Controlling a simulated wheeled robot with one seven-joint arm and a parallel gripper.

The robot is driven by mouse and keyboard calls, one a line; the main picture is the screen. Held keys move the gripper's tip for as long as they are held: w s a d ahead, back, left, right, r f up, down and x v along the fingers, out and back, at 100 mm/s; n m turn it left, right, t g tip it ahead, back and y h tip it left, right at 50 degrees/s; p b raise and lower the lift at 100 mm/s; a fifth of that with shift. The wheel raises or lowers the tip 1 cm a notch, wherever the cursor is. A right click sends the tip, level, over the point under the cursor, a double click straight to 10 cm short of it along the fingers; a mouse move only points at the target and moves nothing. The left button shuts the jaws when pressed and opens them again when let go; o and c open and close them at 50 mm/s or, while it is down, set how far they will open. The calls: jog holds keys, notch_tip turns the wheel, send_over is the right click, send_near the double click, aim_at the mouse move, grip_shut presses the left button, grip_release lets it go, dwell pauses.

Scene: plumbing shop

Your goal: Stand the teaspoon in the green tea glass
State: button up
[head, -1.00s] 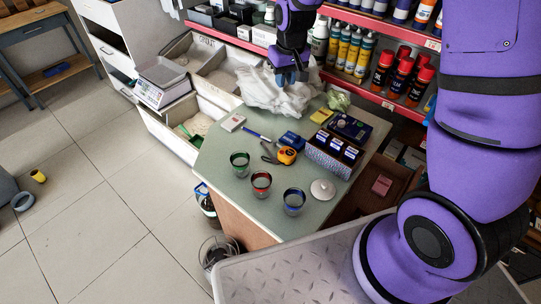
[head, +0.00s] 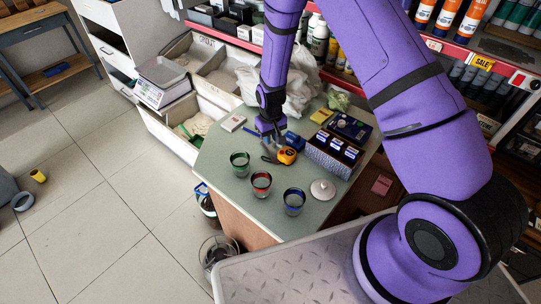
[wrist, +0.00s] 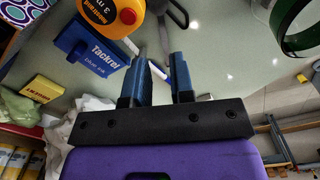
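The green tea glass (head: 240,167) stands upright on the counter, left of the red-banded glass. Part of its green rim shows at the upper right of the wrist view (wrist: 281,30). My gripper (head: 270,134) points down over the counter, behind the green glass and beside the tape measure. In the wrist view my gripper (wrist: 164,60) has its two blue fingers apart, with counter showing between them and nothing clearly held. I cannot clearly make out the teaspoon; a thin grey object (wrist: 164,36) lies beyond the fingertips, but I cannot tell what it is.
A red-banded glass (head: 261,183), a blue-banded glass (head: 294,201) and a white lid (head: 323,189) stand toward the counter's front. A plastic bag (head: 302,85) lies behind.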

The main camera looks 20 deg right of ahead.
aim_at(270, 153)
jog(key=shift+w+a+f, duration=0.1)
jog(key=shift+f, duration=1.75)
jog(key=shift+w+a+f, duration=0.1)
jog(key=shift+f, duration=1.75)
grip_shut()
